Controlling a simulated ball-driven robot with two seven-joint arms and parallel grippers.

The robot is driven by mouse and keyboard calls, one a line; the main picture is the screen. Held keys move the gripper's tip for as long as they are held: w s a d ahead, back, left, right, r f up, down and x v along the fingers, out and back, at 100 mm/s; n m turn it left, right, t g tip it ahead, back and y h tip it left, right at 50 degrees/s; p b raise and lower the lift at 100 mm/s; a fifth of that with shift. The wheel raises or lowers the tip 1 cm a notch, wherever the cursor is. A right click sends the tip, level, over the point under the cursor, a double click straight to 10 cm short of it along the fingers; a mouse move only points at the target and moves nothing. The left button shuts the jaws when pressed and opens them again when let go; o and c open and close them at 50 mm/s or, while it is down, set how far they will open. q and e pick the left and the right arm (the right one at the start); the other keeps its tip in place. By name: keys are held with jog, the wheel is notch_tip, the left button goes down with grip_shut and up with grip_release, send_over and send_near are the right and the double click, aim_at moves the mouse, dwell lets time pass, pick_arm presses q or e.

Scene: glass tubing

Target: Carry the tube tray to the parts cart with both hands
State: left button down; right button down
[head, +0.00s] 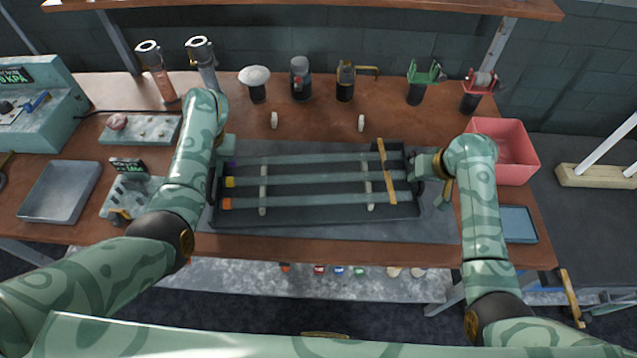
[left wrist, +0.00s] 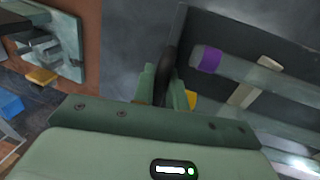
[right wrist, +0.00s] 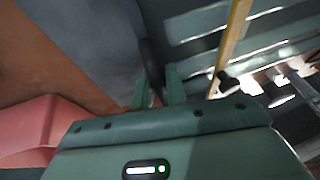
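The dark tube tray (head: 320,216) lies flat on the grey mat at the middle of the bench. It holds three glass tubes (head: 300,182) lengthwise, with purple, yellow and orange left ends. My left gripper (head: 221,150) is at the tray's left end. In the left wrist view its fingers (left wrist: 166,88) are closed about a dark handle (left wrist: 170,62). My right gripper (head: 424,166) is at the right end. In the right wrist view its fingers (right wrist: 158,88) sit close on both sides of the other dark handle (right wrist: 149,58). The parts cart is not clearly identifiable.
A pink bin (head: 507,150) and a blue tray (head: 518,224) stand right of the tray. Several tools (head: 345,82) line the bench's back. A grey tray (head: 58,192) and a small fixture (head: 130,195) are at left. A dark surface with a wooden block (head: 597,176) is far right.

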pick_arm(q)
jog(key=shift+r, duration=0.15)
pick_arm(e)
jog(key=shift+r, duration=0.15)
